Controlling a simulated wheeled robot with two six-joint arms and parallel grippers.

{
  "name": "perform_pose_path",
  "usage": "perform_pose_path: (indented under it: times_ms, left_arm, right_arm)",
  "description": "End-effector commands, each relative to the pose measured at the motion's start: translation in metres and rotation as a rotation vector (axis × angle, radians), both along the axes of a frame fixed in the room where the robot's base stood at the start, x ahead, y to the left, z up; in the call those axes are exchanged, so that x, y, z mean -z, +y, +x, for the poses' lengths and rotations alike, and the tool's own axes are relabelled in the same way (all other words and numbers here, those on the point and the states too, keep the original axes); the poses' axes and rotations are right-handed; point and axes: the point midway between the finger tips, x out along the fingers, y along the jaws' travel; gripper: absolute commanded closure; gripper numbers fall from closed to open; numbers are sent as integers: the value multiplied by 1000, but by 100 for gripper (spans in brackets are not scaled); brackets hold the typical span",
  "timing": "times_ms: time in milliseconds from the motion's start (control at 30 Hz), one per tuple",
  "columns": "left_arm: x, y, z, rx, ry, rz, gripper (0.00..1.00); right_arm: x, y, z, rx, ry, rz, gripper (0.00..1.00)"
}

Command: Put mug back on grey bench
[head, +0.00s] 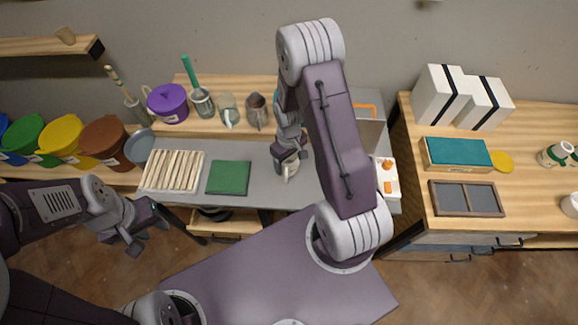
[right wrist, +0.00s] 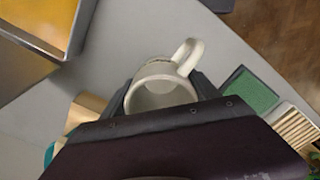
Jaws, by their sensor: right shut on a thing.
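A cream mug (head: 291,170) is held by my right gripper (head: 287,153) over the grey bench (head: 240,199), to the right of a green square mat (head: 229,177). In the right wrist view the mug (right wrist: 162,88) sits between the fingers, its open mouth facing the camera and its handle towards the upper right. My right gripper is shut on it. I cannot tell whether its base touches the bench; the arm hides part of it. My left gripper (head: 143,237) is open and empty, in front of the bench at the left.
A slatted rack (head: 172,171) lies left of the mat. Behind, a wooden shelf carries a green-grey mug (head: 228,112), a brownish mug (head: 256,111) and a purple bucket (head: 168,103). A white and orange device (head: 387,181) stands right of my right arm.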

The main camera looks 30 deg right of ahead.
Motion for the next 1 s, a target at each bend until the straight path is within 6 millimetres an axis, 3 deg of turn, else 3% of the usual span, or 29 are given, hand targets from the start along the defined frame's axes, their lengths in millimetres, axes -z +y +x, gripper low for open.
perform_pose_path:
  times_ms: [200,600,633,700,1000]
  left_arm:
    - [-5,0,0,0,0,0,64]
    - [0,0,0,0,0,0,64]
    - [-1,0,0,0,0,0,64]
    - [-1,0,0,0,0,0,64]
    - [-3,0,0,0,0,0,64]
  right_arm:
    - [34,0,-1,1,3,0,93]
    - [43,-1,0,0,0,0,93]
    - [42,-1,0,0,0,0,25]
    - [41,-1,0,0,0,0,8]
    - [40,-1,0,0,0,0,8]
